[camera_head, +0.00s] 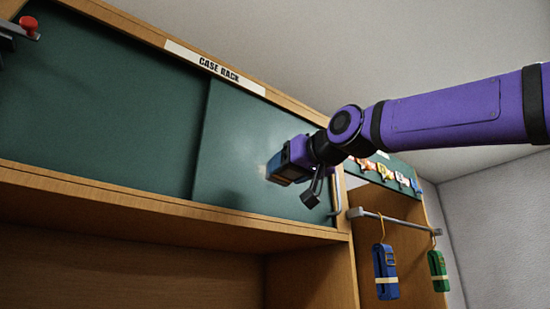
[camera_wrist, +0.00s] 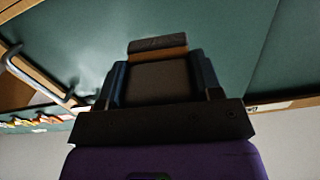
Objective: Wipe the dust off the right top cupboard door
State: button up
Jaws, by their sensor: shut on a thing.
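The right top cupboard door (camera_head: 235,125) is a dark green sliding panel under the "CASE RACK" label. A faint pale haze, perhaps dust, shows on it around my gripper, and a paler patch (camera_wrist: 95,50) shows in the wrist view. My gripper (camera_head: 283,168) is at the right part of this door, its tip at or very near the surface; I cannot tell if it touches. In the wrist view my gripper (camera_wrist: 162,75) is shut on a dark block (camera_wrist: 158,43) with a tan-brown band, which looks like a wiping block. Its front face is hidden.
A metal bar handle (camera_head: 337,193) stands at the door's right edge. The left green door (camera_head: 100,110) lies beside it. Right of the cupboard, a rail (camera_head: 395,219) carries a blue hanging item (camera_head: 385,272) and a green one (camera_head: 438,270). The shelf below is open.

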jog(key=r, duration=0.1)
jog(key=s+r, duration=0.1)
jog(key=shift+s+a+r, duration=0.15)
jog(key=shift+s+r, duration=0.05)
jog(key=shift+r, duration=0.2)
jog(key=shift+x, duration=2.95)
jog(key=shift+x, duration=0.95)
jog(key=shift+r, duration=0.1)
jog(key=shift+w+d, duration=0.55)
jog(key=shift+d, duration=0.3)
jog(key=shift+w+d, duration=0.55)
jog(key=shift+d, duration=0.3)
jog(key=shift+a, duration=0.1)
jog(key=shift+s+a, duration=0.5)
jog(key=shift+a, duration=0.35)
jog(key=shift+s+a, duration=0.5)
jog(key=shift+a, duration=0.4)
jog(key=shift+v, duration=3)
